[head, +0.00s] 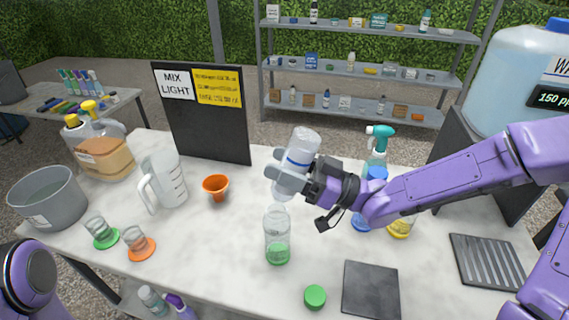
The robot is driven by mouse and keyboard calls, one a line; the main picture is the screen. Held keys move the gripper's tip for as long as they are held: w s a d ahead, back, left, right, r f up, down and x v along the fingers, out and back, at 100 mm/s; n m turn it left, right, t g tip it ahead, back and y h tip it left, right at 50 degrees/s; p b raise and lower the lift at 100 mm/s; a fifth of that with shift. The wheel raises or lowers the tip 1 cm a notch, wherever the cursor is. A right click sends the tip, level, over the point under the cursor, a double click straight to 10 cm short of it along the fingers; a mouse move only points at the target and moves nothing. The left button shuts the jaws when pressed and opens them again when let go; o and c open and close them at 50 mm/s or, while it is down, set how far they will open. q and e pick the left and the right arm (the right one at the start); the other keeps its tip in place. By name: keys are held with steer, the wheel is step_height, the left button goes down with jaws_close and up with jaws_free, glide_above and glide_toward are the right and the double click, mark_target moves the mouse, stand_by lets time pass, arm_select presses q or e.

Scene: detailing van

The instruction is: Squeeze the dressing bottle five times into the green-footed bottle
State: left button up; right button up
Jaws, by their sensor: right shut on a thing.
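My right gripper (288,182) is shut on a clear dressing bottle (303,148) with a blue-and-white label. The bottle is tilted with its lower end toward the green-footed bottle (277,235), which stands upright on the table right below. The green-footed bottle is clear and has green at its bottom; its open top is just under the held bottle. I cannot tell whether the two touch. My left arm shows only as a purple part at the lower left edge; its gripper is out of view.
A green cap (315,296) and a dark square mat (370,289) lie at the front. An orange funnel (216,187), a clear jug (165,180) and a grey tub (50,197) stand to the left. A teal-topped spray bottle (378,147) stands behind my right arm. A black sign board (205,135) stands at the back.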

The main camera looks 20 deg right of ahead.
steer(key=c, duration=0.3)
steer(key=shift+c, duration=0.2)
step_height(320, 180, up, 10)
steer(key=p, duration=0.8)
steer(key=shift+r+p, duration=0.1)
steer(key=shift+p, duration=0.2)
arm_select(q)
step_height(320, 180, up, 8)
steer(key=shift+r, duration=0.25)
steer(key=shift+s, duration=0.15)
arm_select(e)
steer(key=shift+f, duration=0.2)
